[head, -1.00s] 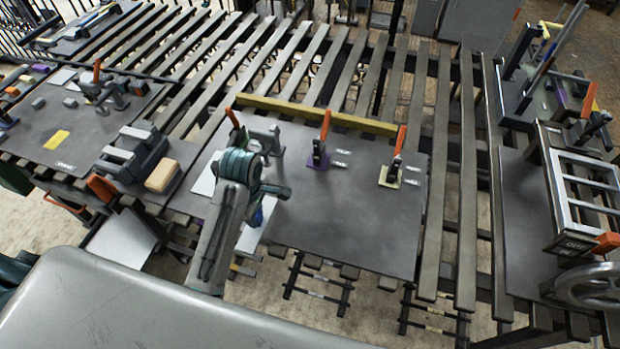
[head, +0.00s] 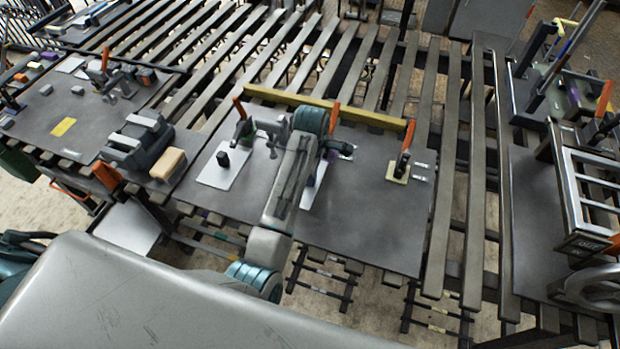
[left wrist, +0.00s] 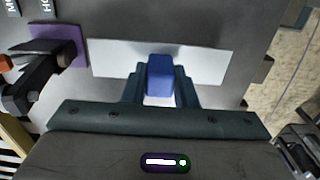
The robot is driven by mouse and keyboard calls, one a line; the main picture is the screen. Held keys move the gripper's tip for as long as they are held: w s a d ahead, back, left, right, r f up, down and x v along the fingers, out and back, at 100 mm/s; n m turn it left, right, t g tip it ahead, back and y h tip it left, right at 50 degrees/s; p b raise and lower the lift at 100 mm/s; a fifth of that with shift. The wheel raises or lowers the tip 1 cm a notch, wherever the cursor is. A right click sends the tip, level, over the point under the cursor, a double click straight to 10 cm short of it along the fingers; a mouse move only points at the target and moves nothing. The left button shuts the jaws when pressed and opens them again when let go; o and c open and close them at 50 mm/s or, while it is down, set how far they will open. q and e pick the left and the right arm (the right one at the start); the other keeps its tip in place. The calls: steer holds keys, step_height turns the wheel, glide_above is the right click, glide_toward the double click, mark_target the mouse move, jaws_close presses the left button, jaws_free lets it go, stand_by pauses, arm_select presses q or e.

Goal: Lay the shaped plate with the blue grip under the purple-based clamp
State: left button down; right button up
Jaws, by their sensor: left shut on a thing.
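My left gripper (left wrist: 160,85) is shut on the blue grip (left wrist: 159,76) of a pale, shaped metal plate (left wrist: 205,63). In the head view my arm hides most of this plate (head: 314,196); a strip of it shows to the right of the arm. The purple-based clamp (left wrist: 70,46) is just off the plate's left end in the left wrist view, and the plate's end is close beside the purple base. In the head view the clamp's orange handle (head: 334,117) stands upright behind my wrist. My right gripper is not in view.
A yellow-based clamp (head: 399,168) stands to the right on the same dark table (head: 370,235). Another pale plate with a black grip (head: 222,172) lies at the left, near another orange-handled clamp (head: 241,120). A yellow bar (head: 375,117) runs along the back.

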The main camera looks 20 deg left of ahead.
arm_select(q)
step_height(320, 180, down, 2)
steer(key=shift+f+p, duration=0.25)
steer(key=shift+p, duration=0.25)
steer(key=shift+f, duration=0.4)
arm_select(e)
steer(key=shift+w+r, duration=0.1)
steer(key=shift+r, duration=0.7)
arm_select(q)
steer(key=c, duration=1.2)
jaws_free()
steer(key=shift+f, duration=0.1)
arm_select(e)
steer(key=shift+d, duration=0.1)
arm_select(q)
steer(key=shift+o, duration=0.2)
